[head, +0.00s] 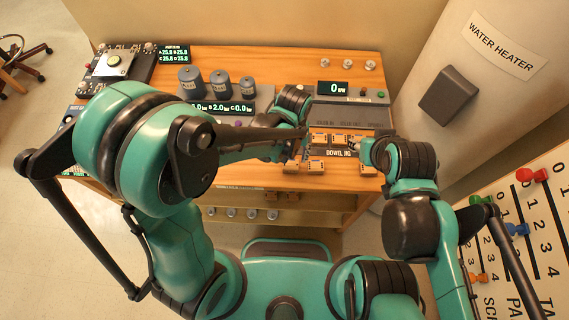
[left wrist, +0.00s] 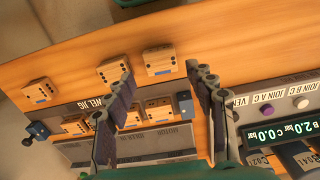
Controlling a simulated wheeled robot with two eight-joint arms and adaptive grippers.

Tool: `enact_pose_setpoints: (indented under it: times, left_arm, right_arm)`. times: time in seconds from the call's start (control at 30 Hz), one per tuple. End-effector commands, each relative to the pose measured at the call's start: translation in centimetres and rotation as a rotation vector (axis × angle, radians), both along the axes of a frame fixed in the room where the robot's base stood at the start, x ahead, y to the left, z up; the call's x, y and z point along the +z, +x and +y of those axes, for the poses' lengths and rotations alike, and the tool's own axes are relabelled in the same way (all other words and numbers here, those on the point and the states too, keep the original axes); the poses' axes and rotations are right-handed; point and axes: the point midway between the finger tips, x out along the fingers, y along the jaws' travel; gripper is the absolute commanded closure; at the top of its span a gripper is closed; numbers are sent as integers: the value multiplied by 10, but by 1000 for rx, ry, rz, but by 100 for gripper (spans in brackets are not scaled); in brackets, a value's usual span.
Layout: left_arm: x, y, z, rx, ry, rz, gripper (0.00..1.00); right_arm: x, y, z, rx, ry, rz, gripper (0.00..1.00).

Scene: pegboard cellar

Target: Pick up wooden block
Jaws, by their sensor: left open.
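Three small wooden blocks with dark dots lie along the table's front edge: one at the left (head: 291,168), one in the middle (head: 316,167) and one at the right (head: 368,170). The left wrist view shows them as a near block (left wrist: 159,60), a middle block (left wrist: 113,70) and a far block (left wrist: 40,93). My left gripper (left wrist: 159,70) is open and empty. Its fingertips lie either side of the near block in that view; I cannot tell the height gap. My right gripper (head: 367,150) is beside the jig's right end, its fingers too small to read.
More blocks (left wrist: 158,108) sit in the dowel jig (head: 338,153) behind the loose ones. A panel with a pressure readout (left wrist: 272,130) and canisters (head: 221,83) stands left of the jig. A readout reading 0 (head: 333,88) stands behind it. The water heater (head: 480,70) is at the right.

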Motion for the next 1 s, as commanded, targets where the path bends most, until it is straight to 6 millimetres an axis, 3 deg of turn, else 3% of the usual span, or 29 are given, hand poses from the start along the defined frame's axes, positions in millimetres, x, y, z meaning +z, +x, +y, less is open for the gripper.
enact_pose_setpoints:
  times: [0.4,0.73,0.87,1.0]
  left_arm:
    - [-60,7,0,0,-1,-2,45]
    - [-67,7,0,0,-1,-2,45]
    - [-67,7,0,0,-1,-2,76]
    - [-66,7,0,0,-1,-2,78]
  right_arm:
    - [-23,0,0,0,0,0,61]
    - [-23,0,0,0,0,0,61]
    - [-23,0,0,0,0,0,61]
    - [-23,0,0,0,0,0,61]
